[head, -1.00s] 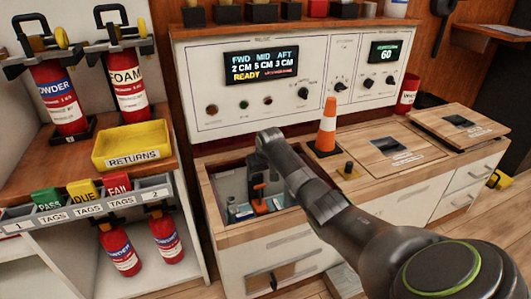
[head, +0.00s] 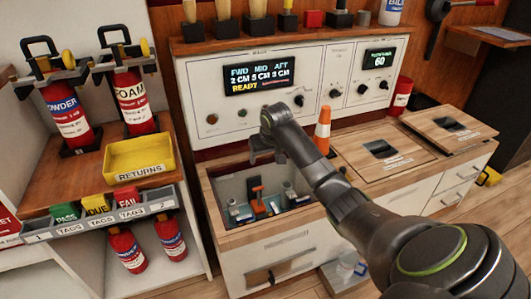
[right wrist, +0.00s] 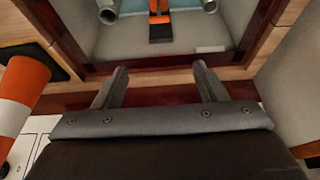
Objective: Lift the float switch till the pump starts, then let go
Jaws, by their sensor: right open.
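The float switch (head: 258,207), an orange piece on a dark upright part, stands inside the open well (head: 226,187) in the counter. Its orange and dark parts also show at the top of the right wrist view (right wrist: 160,20). My right gripper (head: 264,157) hangs above the well's back edge, apart from the switch. In the right wrist view its two fingers (right wrist: 163,85) are spread with nothing between them. The panel display (head: 258,78) shows FWD, MID and AFT readings and READY in yellow. My left gripper is not in view.
An orange and white cone (head: 322,131) stands right of the well, partly behind my arm. Hatch lids (head: 381,150) lie on the counter further right. Grey pipe ends (right wrist: 108,12) show inside the well. A yellow returns tray (head: 140,157) and extinguishers (head: 132,102) are at left.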

